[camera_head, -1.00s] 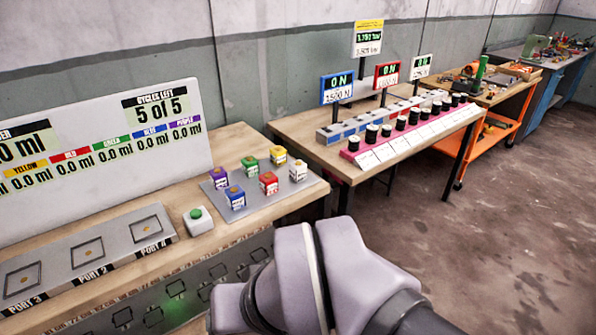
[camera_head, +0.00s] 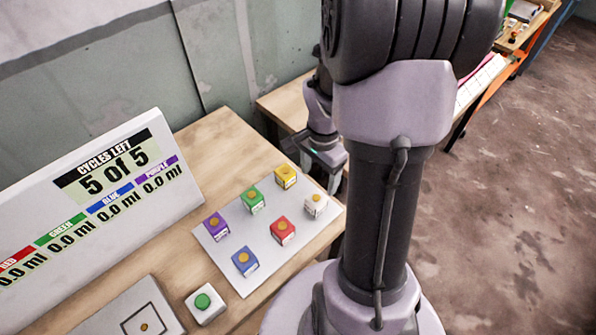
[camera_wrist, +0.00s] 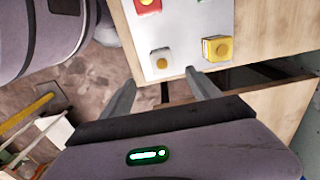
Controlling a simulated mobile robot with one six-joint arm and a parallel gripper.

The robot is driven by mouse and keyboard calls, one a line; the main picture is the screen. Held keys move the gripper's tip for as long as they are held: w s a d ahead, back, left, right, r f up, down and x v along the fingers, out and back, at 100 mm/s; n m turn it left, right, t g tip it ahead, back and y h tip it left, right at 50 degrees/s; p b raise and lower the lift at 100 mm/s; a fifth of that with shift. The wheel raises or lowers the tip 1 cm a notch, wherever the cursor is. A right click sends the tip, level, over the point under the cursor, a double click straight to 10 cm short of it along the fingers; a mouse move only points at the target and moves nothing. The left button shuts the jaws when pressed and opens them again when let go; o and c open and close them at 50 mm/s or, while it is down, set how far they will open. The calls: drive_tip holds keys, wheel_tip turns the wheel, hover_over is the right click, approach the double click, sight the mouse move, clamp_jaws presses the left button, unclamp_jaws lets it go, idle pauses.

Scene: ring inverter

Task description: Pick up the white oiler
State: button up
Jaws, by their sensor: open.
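The white oiler (camera_head: 315,205) is a small white block with a gold-brown cap. It stands upright at the right edge of a light grey plate with the other oilers. My gripper (camera_head: 325,165) is open and empty, above and behind the white oiler in the head view. In the wrist view the two fingers of my gripper (camera_wrist: 162,76) are spread apart, and nothing is between them.
The yellow (camera_head: 286,177), red (camera_head: 281,231), green (camera_head: 252,200), blue (camera_head: 245,262) and purple (camera_head: 215,228) oilers share the grey plate (camera_head: 228,262). A green button box (camera_head: 207,304) stands in front. A sign board (camera_head: 90,200) is at left. The floor at right is clear.

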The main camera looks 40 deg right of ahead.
sight(316, 198)
wheel_tip(316, 198, down, 8)
drive_tip(key=shift+s+f+b, duration=0.1)
drive_tip(key=shift+f+b, duration=0.1)
drive_tip(key=shift+b, duration=1.05)
drive_tip(key=f+b, duration=0.1)
drive_tip(key=f, duration=0.2)
drive_tip(key=f+b, duration=0.1)
drive_tip(key=f, duration=0.1)
drive_tip(key=shift+w+d+f+b, duration=0.2)
drive_tip(key=shift+w+f+b, duration=0.05)
drive_tip(key=shift+w+b, duration=0.1)
drive_tip(key=shift+r, duration=0.15)
drive_tip(key=shift+c, duration=0.6)
drive_tip(key=c, duration=1.4)
drive_tip(key=shift+r, duration=0.1)
